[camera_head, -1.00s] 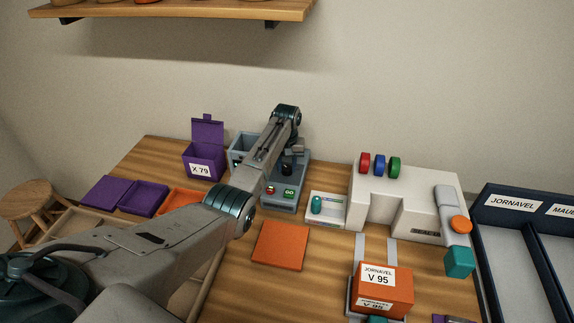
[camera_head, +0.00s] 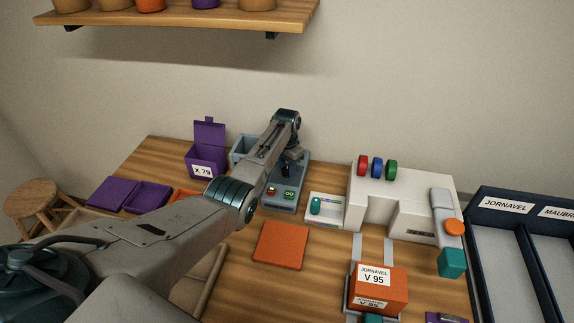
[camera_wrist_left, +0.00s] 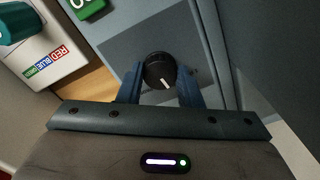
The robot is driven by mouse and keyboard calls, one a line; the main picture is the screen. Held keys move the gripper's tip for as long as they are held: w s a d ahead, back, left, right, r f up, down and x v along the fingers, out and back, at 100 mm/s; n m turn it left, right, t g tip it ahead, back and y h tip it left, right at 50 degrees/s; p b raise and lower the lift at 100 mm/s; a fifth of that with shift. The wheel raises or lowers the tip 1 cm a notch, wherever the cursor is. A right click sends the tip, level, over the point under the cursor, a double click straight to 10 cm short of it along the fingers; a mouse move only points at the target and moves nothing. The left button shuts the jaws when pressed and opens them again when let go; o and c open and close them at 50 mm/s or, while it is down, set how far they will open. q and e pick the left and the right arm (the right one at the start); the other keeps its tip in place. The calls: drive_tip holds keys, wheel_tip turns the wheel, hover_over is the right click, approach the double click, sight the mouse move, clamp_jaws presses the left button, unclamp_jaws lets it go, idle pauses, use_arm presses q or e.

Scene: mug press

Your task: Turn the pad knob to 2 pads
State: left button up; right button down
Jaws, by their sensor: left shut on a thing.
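The pad knob (camera_wrist_left: 158,66) is a round black dial with a white pointer line, on the grey face of the machine (camera_head: 284,203). In the left wrist view its pointer slants down and to the right. My left gripper (camera_wrist_left: 160,85) has one blue finger on each side of the knob and is shut on it. In the head view the gripper (camera_head: 289,160) is at the machine's upper part, where my arm partly hides it. No pad numbers are readable around the knob. My right gripper is not in view.
The machine has a green GO button (camera_head: 289,195) and a red button (camera_head: 271,191) in front. An orange pad (camera_head: 281,246) lies in front.

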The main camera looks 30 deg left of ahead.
sight(287, 169)
use_arm(q)
drive_tip(key=shift+w+r+m, duration=0.1)
drive_tip(key=shift+r+m, duration=0.05)
drive_tip(key=shift+m, duration=0.45)
drive_tip(key=o, duration=1)
wheel_tip(287, 169, up, 11)
drive_tip(key=shift+f+b, duration=0.15)
drive_tip(key=shift+b, duration=0.85)
